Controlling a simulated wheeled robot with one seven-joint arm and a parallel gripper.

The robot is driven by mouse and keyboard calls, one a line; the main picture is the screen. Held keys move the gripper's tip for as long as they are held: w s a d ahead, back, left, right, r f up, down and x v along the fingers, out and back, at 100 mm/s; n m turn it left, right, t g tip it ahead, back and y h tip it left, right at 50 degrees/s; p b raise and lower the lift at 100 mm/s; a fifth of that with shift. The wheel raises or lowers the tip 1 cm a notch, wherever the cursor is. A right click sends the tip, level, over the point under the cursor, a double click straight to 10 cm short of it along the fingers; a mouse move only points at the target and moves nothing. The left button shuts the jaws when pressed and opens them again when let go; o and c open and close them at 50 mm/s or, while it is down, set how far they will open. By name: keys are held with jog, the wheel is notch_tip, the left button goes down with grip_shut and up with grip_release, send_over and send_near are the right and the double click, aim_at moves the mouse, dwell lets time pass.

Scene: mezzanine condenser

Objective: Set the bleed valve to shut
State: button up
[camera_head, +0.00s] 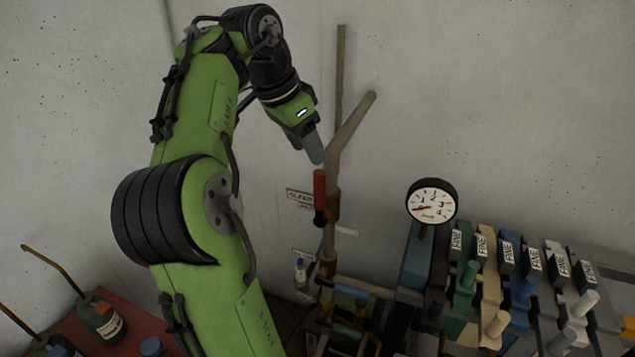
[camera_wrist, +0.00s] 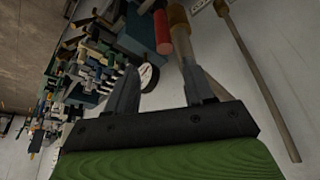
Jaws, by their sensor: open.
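The bleed valve appears to be the red-handled lever (camera_head: 320,188) on a brown-grey pipe in the middle of the head view. Its handle stands about upright, alongside the pipe. A small label plate (camera_head: 299,198) sits on the wall left of it, its text partly hidden and hard to read. My gripper (camera_head: 316,158) is just above the handle's top end and seems apart from it. In the wrist view my gripper (camera_wrist: 160,66) has its fingers spread with nothing held. The red handle (camera_wrist: 162,32) shows beyond the fingertips there.
The pipe (camera_head: 332,165) has a slanted branch rising right, close to my gripper. A round gauge (camera_head: 432,200) stands right of it. Several coloured valves with labels (camera_head: 520,280) crowd the lower right. Bottles (camera_head: 102,318) stand on a red surface at lower left.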

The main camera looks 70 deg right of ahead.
aim_at(322, 185)
jog(key=x, duration=0.4)
jog(key=b+x, duration=0.1)
jog(key=x, duration=0.6)
jog(key=shift+w+d+f, duration=0.15)
jog(key=shift+w+f, duration=0.05)
jog(key=shift+f, duration=0.2)
jog(key=shift+d+f, duration=0.15)
jog(key=shift+f, duration=0.15)
jog(key=shift+w, duration=0.15)
jog(key=shift+r, duration=0.1)
grip_shut()
